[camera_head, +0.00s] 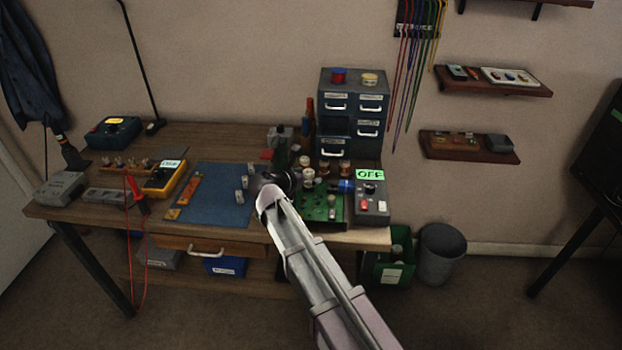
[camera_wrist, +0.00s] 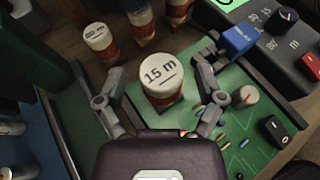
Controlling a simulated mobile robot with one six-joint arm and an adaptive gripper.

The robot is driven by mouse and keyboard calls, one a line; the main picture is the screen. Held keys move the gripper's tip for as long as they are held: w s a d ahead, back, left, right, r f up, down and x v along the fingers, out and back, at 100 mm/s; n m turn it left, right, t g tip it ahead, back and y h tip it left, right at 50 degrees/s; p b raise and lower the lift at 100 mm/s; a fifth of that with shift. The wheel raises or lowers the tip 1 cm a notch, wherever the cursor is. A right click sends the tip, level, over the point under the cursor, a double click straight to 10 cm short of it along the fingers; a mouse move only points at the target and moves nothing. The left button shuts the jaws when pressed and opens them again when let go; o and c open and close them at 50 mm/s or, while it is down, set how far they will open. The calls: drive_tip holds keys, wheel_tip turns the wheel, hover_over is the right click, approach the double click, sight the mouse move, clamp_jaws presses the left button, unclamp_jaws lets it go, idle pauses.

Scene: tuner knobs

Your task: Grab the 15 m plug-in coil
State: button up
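The 15 m plug-in coil (camera_wrist: 162,82) has a white top marked "15 m" and a reddish-brown body. It stands upright on the green circuit board (camera_wrist: 258,100). My gripper (camera_wrist: 159,72) is open, with one finger on each side of the coil and a visible gap at both sides. In the head view my gripper (camera_head: 272,182) is dark and small over the bench, near the board's left edge. Its fingers are hard to make out there.
A coil marked "80 m" (camera_wrist: 99,40) and two more coils stand behind. A blue part (camera_wrist: 238,40) and a grey control box (camera_head: 372,205) with an "OFF" display are to the right. A dark green upright object (camera_wrist: 40,45) is at left. A drawer cabinet (camera_head: 352,88) stands behind.

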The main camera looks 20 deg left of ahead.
sight(308, 172)
drive_tip(key=shift+s+r, duration=0.1)
drive_tip(key=shift+s, duration=0.05)
clamp_jaws()
drive_tip(key=shift+r, duration=0.1)
wheel_tip(308, 172, up, 3)
drive_tip(key=p, duration=0.3)
drive_tip(key=s+r+p, duration=0.2)
drive_tip(key=s, duration=1.4)
drive_tip(key=shift+a, duration=0.45)
drive_tip(key=shift+s+r, duration=0.1)
drive_tip(key=shift+r, duration=0.25)
